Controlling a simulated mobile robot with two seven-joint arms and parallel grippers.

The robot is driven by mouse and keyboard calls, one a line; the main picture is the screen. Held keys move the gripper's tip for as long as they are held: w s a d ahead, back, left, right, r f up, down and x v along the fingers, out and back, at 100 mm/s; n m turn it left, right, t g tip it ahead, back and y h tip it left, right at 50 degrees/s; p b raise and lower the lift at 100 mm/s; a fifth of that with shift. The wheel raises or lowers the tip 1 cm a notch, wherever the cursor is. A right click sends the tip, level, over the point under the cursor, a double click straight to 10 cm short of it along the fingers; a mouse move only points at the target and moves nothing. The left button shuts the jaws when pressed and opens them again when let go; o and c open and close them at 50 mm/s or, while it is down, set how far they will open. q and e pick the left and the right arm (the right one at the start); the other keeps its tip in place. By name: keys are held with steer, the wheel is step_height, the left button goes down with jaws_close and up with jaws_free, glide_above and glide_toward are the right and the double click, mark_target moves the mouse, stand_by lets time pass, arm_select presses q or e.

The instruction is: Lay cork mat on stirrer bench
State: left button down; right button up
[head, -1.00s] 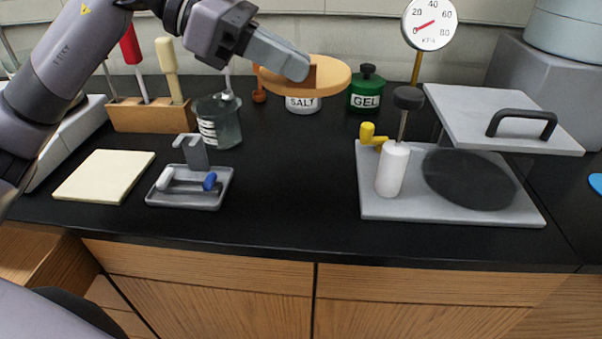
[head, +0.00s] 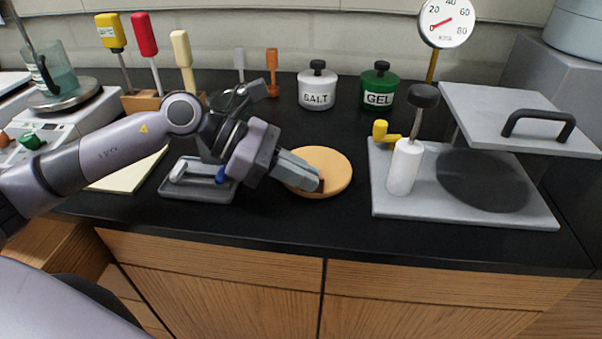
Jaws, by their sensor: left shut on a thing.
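The cork mat (head: 331,168) is a round tan disc. It lies low and about level over the black bench (head: 300,222), left of the grey device; I cannot tell whether it touches the bench top. My left gripper (head: 318,184) reaches in from the left and is shut on the mat's near left edge. The fingers hide part of that edge. My right gripper is not in view.
A grey plate device (head: 400,206) with a raised lid (head: 490,115) stands to the right. A grey tray (head: 200,192) sits under my left wrist. The SALT jar (head: 317,90) and GEL jar (head: 379,90) stand behind. Bare bench lies in front of the mat.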

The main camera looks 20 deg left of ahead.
arm_select(q)
steer(key=shift+f, duration=0.25)
steer(key=c, duration=1.2)
jaws_free()
steer(key=shift+o, duration=0.2)
steer(key=b+v, duration=0.2)
steer(key=v, duration=1)
steer(key=shift+f, duration=0.1)
